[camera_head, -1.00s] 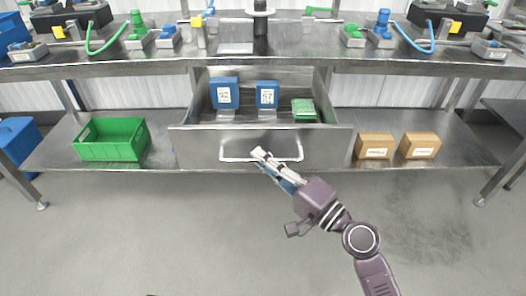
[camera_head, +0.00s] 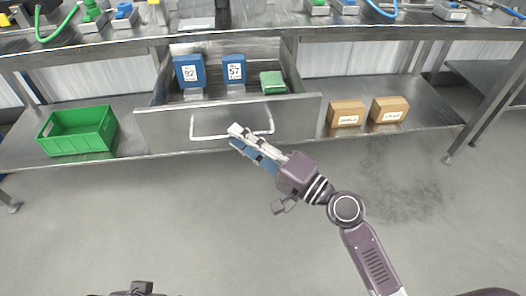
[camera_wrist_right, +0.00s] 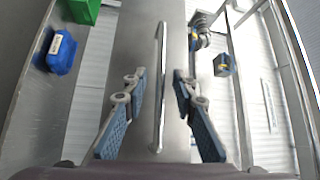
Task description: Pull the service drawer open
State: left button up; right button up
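The service drawer (camera_head: 292,113) under the bench stands pulled out, and its inside shows. Its bar handle (camera_head: 195,126) runs along the steel front; in the right wrist view it is the upright bar (camera_wrist_right: 161,70). My right gripper (camera_head: 238,136) is at the handle, with its fingers pointing at the drawer front. In the wrist view its two blue-padded fingers (camera_wrist_right: 160,103) are apart on either side of the handle, with gaps between pads and bar. My left gripper's fingers are not in view; only a dark part of mine shows at the head view's bottom edge.
In the drawer are two blue labelled boxes, 92 (camera_head: 189,71) and 57 (camera_head: 233,70), and a green packet (camera_head: 272,82). A green crate (camera_head: 77,132) is left on the lower shelf; two cartons (camera_head: 346,113) (camera_head: 389,109) are right. The floor in front is clear.

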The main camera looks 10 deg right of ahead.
jog(key=v, duration=1)
